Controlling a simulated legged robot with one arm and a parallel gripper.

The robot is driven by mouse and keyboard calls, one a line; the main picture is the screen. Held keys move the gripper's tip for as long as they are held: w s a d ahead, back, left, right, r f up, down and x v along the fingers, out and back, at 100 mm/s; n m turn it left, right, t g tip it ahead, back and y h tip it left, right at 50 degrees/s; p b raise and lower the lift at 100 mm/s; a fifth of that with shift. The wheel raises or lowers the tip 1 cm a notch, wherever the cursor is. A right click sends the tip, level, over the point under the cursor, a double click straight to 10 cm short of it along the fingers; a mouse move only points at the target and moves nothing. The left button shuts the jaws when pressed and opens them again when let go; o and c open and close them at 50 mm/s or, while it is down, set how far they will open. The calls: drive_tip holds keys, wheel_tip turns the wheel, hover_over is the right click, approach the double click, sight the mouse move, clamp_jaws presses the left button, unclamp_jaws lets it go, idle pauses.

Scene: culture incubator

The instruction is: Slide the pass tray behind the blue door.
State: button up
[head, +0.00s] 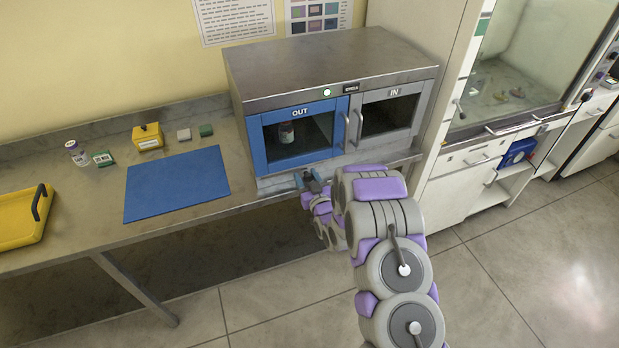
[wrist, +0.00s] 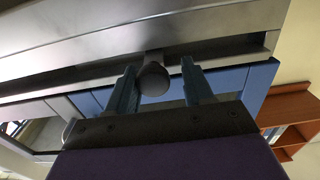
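The blue door (head: 258,147), marked OUT, is shut on the left half of the steel pass box. A small jar (head: 286,133) shows through its window. A steel ledge (head: 268,184) lies below the door; I cannot tell whether it is part of the pass tray. My gripper (head: 312,180) is low in front of the box, near the door's lower right. In the wrist view my gripper (wrist: 158,82) is open, with a round dark grey knob (wrist: 153,84) between its fingers. A gap shows beside the right finger; contact at the left is unclear.
The grey IN door (head: 388,113) is shut, right of the blue door. A blue mat (head: 177,184) lies on the bench (head: 90,220). A yellow tray (head: 18,222) with a dark handle, a yellow box (head: 148,137) and small containers stand left. Floor in front is clear.

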drive_tip(key=shift+o, duration=0.3)
drive_tip(key=shift+a+f, duration=0.1)
drive_tip(key=shift+a, duration=0.2)
drive_tip(key=shift+d, duration=0.15)
drive_tip(key=shift+d, duration=0.4)
drive_tip(key=p+v, duration=0.2)
drive_tip(key=v, duration=1.5)
drive_tip(key=shift+p, duration=0.3)
drive_tip(key=shift+a, duration=0.1)
